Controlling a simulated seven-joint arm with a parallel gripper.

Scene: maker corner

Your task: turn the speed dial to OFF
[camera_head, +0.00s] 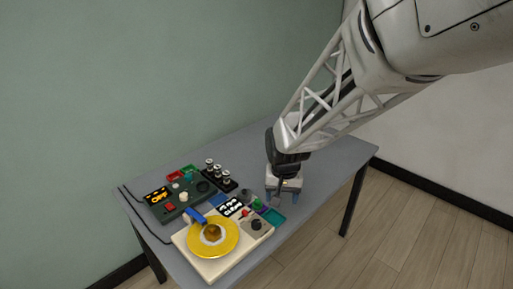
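A cream machine (208,268) with a yellow disc (193,237) stands at the front of the grey table. A dark knob (256,225) on a grey patch sits at its right corner; its pointer is too small to read. Behind it is a dark green control box (183,213) with a pale knob (183,197), a red button and a small display (158,195) with orange letters, seemingly OFF. I cannot tell which knob is the speed dial. My gripper (283,198) points down over the table, right of both devices and apart from them. Its finger gap is unclear.
Red and green trays lie at the back left. A black-and-white card (230,207), small coloured items and a teal tray (273,217) lie left of my gripper. The table's right end is clear.

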